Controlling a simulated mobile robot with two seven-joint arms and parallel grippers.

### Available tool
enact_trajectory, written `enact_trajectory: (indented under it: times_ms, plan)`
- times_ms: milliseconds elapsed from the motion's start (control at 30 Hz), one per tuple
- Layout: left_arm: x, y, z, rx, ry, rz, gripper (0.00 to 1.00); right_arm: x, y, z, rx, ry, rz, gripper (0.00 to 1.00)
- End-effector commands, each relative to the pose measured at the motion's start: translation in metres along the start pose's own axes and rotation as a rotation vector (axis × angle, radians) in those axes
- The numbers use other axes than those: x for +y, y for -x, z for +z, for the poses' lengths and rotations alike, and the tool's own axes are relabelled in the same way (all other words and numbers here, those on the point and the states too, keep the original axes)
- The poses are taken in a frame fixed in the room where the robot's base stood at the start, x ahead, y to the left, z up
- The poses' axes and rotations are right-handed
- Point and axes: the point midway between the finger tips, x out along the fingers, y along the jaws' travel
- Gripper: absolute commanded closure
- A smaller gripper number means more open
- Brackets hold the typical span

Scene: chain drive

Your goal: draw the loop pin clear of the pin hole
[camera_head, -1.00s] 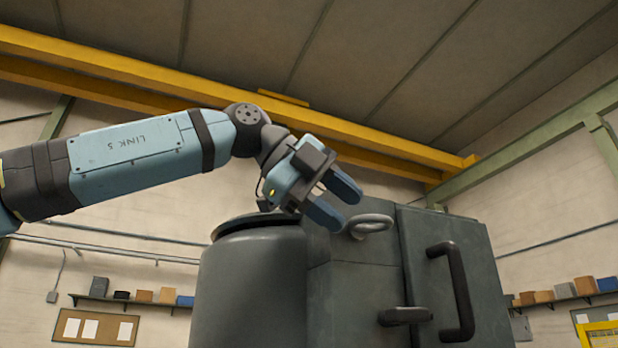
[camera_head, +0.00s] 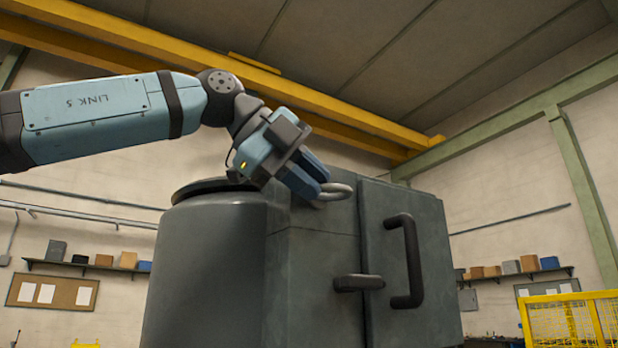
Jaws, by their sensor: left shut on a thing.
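The loop pin (camera_head: 337,191) shows as a grey ring at the top edge of the dark grey housing (camera_head: 312,245). My left gripper (camera_head: 318,186) comes in from the left above the housing, its blue fingers tilted down to the right. Its fingers are close together and shut on the near side of the ring. The ring's right part shows past the fingertips. The pin's shank and the pin hole are hidden, so I cannot tell how deep the pin sits. My right gripper is not in view.
The housing has a door with a dark handle (camera_head: 408,262) and a latch lever (camera_head: 358,283). A rounded drum (camera_head: 205,265) with a lid joins its left side. A yellow mesh fence (camera_head: 572,318) stands at the far right. The space above the housing is open.

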Motion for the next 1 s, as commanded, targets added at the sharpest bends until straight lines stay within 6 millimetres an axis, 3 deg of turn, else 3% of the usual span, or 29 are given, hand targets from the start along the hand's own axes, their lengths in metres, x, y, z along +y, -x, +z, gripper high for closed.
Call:
enact_trajectory:
  times_ms: [1000]
  plan:
    - [-0.001,-0.006,-0.051,0.002,-0.002,0.003,1.00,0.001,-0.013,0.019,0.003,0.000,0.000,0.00]
